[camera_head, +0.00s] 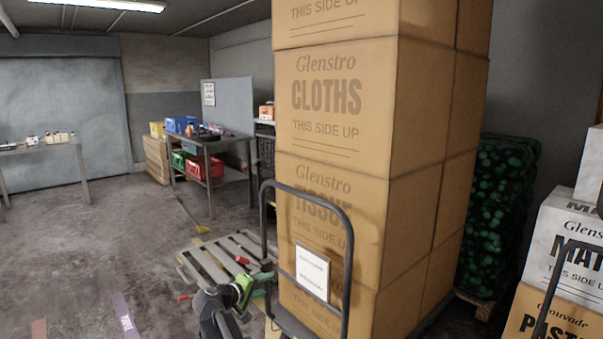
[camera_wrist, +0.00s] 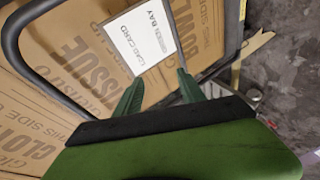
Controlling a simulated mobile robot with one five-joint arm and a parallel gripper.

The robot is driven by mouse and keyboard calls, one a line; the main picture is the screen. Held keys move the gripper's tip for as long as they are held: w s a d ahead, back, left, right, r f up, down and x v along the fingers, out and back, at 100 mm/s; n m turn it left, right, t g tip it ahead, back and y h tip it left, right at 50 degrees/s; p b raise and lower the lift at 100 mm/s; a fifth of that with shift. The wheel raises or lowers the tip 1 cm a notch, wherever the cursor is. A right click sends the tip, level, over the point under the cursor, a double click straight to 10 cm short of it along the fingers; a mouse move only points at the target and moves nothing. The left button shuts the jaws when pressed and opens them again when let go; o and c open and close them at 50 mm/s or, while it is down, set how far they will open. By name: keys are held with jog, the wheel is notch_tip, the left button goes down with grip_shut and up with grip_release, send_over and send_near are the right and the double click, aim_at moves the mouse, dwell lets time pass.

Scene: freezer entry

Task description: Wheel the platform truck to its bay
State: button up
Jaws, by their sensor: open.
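The platform truck shows its dark tube handle (camera_head: 349,235) at the front of a tall stack of brown Glenstro boxes (camera_head: 335,110). A white card (camera_head: 312,273) hangs on the handle side. In the wrist view the load card (camera_wrist: 141,36) carries the words "GREEN BAY", and the truck's handle (camera_wrist: 12,45) curves at upper left. My gripper (camera_wrist: 160,78) is open, its two green fingers pointing at the card's lower edge with nothing seen between them. In the head view my gripper (camera_head: 262,272) is low beside the handle's left upright. Contact with it cannot be told.
A wooden pallet (camera_head: 225,255) lies on the floor just left of the truck. Another handle (camera_head: 566,270) and more boxes (camera_head: 565,245) stand at right. A workbench (camera_head: 225,145) stands behind. Purple tape (camera_head: 126,316) marks the floor at left, where there is open room.

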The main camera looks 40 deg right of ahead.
jog(key=w+d+r+n+t+h+p, duration=0.25)
jog(key=d+r, duration=0.25)
jog(key=r, duration=0.5)
jog(key=w+d+r+n+t+h+p, duration=0.1)
jog(key=d+r+n+h+p, duration=0.15)
jog(key=d+r, duration=0.6)
jog(key=r+p+x, duration=0.2)
jog(key=r+x, duration=0.1)
jog(key=x, duration=1.2)
jog(key=shift+a+r+h+p, duration=0.2)
jog(key=shift+r+h+p, duration=0.05)
jog(key=shift+h+p, duration=0.15)
grip_shut()
jog(key=shift+s, duration=0.1)
